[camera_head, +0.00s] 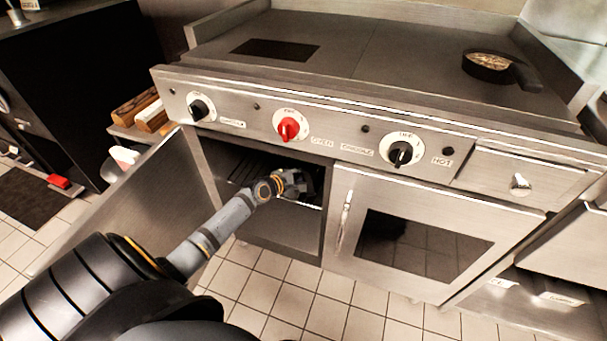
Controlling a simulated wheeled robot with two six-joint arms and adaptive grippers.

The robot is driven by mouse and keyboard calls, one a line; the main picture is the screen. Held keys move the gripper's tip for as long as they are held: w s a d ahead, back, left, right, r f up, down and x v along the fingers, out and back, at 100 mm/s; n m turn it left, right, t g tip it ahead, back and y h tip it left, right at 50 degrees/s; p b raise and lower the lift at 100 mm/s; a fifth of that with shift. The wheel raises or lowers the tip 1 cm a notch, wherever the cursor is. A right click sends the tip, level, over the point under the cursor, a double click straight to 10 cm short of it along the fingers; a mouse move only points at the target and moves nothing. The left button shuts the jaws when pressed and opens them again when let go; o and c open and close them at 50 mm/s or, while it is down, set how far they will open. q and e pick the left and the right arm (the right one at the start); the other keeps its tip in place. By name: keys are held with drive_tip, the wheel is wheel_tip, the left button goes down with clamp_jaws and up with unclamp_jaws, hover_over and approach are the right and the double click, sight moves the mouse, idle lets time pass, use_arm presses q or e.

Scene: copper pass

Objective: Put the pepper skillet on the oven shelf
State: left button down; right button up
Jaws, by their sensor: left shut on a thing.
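My left arm reaches into the open oven compartment under the red knob. My left gripper (293,183) is shut on a dark thing just inside the opening. It looks like the pepper skillet (318,178), but the gripper and shadow hide most of it and its contents do not show. The oven shelf (242,168) is a dark wire rack inside the compartment, partly behind my arm. I cannot tell whether the skillet touches it. My right gripper is not in view.
The oven door (120,205) hangs open at the left, beside my arm. A closed door with a dark window (425,240) is at the right. Another dark skillet with pale brown contents (488,64) stands on the cooktop. Knobs line the front panel above the opening.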

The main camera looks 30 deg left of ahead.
use_arm(q)
drive_tip(key=c, duration=1.1)
unclamp_jaws()
drive_tip(key=shift+c, duration=0.2)
drive_tip(key=shift+s+a, duration=0.1)
drive_tip(key=shift+s, duration=0.25)
drive_tip(key=v, duration=0.5)
drive_tip(key=shift+s+a+r, duration=0.1)
drive_tip(key=shift+s, duration=0.2)
drive_tip(key=shift+s+r, duration=0.35)
drive_tip(key=shift+s, duration=0.2)
drive_tip(key=shift+f, duration=0.1)
